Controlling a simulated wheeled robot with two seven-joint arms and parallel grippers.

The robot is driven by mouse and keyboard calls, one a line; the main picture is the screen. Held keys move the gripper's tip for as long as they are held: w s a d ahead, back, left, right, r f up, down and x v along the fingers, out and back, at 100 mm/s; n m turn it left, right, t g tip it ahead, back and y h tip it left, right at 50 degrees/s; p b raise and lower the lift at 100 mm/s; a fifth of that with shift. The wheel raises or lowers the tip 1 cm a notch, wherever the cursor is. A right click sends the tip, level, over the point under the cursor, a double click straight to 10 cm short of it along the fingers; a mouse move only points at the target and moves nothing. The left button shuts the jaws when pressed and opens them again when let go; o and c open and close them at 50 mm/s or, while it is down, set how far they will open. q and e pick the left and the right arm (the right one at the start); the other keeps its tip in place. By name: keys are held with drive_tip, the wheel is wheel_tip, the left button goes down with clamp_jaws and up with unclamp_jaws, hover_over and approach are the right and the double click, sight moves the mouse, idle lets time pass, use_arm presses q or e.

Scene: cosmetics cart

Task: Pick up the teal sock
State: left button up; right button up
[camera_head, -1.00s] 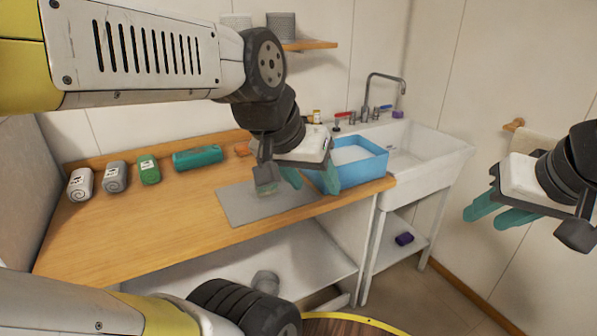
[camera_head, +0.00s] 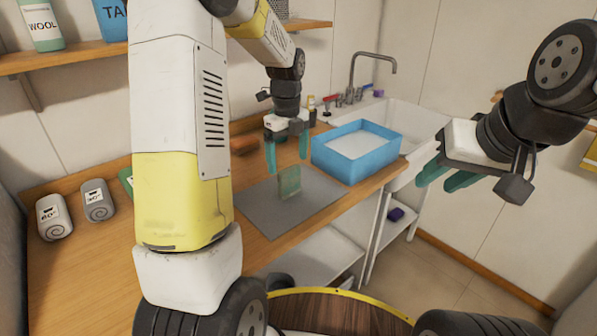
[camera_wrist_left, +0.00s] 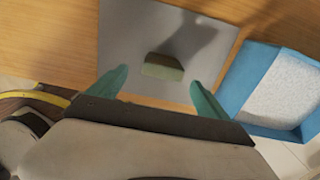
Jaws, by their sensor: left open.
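No teal sock shows clearly now. In the head view, the spot on the counter where a teal roll lay is behind my left arm. A pale green, block-like item (camera_head: 289,182) stands on the grey mat (camera_head: 258,212); it also shows in the left wrist view (camera_wrist_left: 163,67). I cannot tell that it is a sock. My left gripper (camera_head: 287,164) is open and empty, with its teal fingers pointing down above the mat. In the left wrist view its fingers (camera_wrist_left: 160,78) are spread on either side of the green item. My right gripper (camera_head: 436,184) hangs empty at the right, its fingers apart.
A blue tub (camera_head: 345,168) with white contents stands right of the mat. Two labelled rolls, one white (camera_head: 54,217) and one grey (camera_head: 98,200), sit at the counter's left. A green roll (camera_head: 126,179) is partly hidden. The sink (camera_head: 420,125) is behind the tub.

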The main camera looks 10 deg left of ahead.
sight(289, 169)
use_arm(q)
drive_tip(key=f, duration=0.7)
drive_tip(key=shift+w+f, duration=0.3)
drive_tip(key=shift+f, duration=0.05)
drive_tip(key=c, duration=1.4)
drive_tip(key=shift+c, duration=0.2)
drive_tip(key=shift+r, duration=0.1)
drive_tip(key=shift+r, duration=0.6)
wheel_tip(289, 169, up, 2)
drive_tip(key=shift+r, duration=0.2)
drive_tip(key=s+d+r, duration=0.1)
drive_tip(key=s+d, duration=1)
drive_tip(key=shift+d, duration=0.4)
drive_tip(key=shift+w+r, duration=0.1)
